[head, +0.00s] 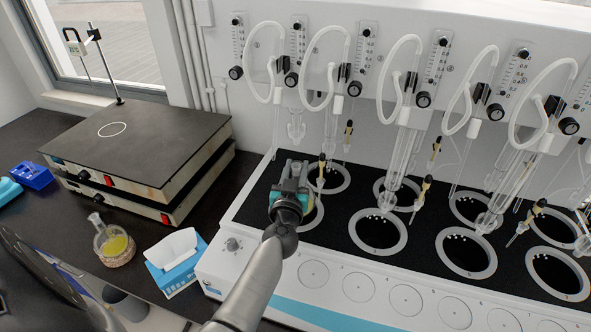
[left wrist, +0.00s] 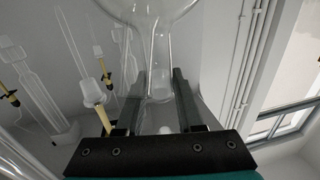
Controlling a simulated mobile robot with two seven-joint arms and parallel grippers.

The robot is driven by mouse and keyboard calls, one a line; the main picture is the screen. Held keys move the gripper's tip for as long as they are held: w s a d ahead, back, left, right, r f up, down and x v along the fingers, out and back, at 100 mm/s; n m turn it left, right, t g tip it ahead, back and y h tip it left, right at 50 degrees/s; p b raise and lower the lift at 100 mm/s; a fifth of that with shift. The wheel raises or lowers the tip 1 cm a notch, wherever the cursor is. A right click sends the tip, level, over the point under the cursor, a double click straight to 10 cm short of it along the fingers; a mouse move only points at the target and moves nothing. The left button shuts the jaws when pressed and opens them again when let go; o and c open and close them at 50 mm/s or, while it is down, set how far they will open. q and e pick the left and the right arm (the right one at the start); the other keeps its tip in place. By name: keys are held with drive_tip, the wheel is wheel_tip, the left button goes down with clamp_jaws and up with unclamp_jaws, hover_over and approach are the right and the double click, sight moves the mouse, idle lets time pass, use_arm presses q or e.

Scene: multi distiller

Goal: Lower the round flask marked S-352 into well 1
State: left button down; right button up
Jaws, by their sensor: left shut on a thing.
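My left gripper (head: 293,172) is over the leftmost front well (head: 314,217) of the white heating bath, with its arm hiding most of that well. In the left wrist view the left gripper (left wrist: 160,92) is shut around the neck of a clear glass round flask (left wrist: 156,50), whose bulb widens at the top edge of the picture. In the head view the flask is mostly hidden behind the gripper, and I cannot tell its depth relative to the well rim. No S-352 marking or well number is readable. My right gripper is not in view.
Glass tubes and yellow-tipped fittings (head: 322,166) hang close behind and right of the gripper. More ringed wells (head: 377,252) lie to the right. A flask with yellow liquid (head: 116,245), a tissue box (head: 176,265) and a hot plate (head: 140,145) stand left.

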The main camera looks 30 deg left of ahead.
use_arm(q)
drive_tip(key=shift+f+b, duration=2.1)
drive_tip(key=shift+f, duration=0.8)
drive_tip(key=shift+c, duration=2.3)
unclamp_jaws()
drive_tip(key=shift+s+d+f, duration=0.1)
drive_tip(key=shift+f, duration=0.05)
drive_tip(key=shift+s+d, duration=0.2)
drive_tip(key=shift+s, duration=0.25)
drive_tip(key=p+v, duration=0.1)
drive_tip(key=v, duration=1.3)
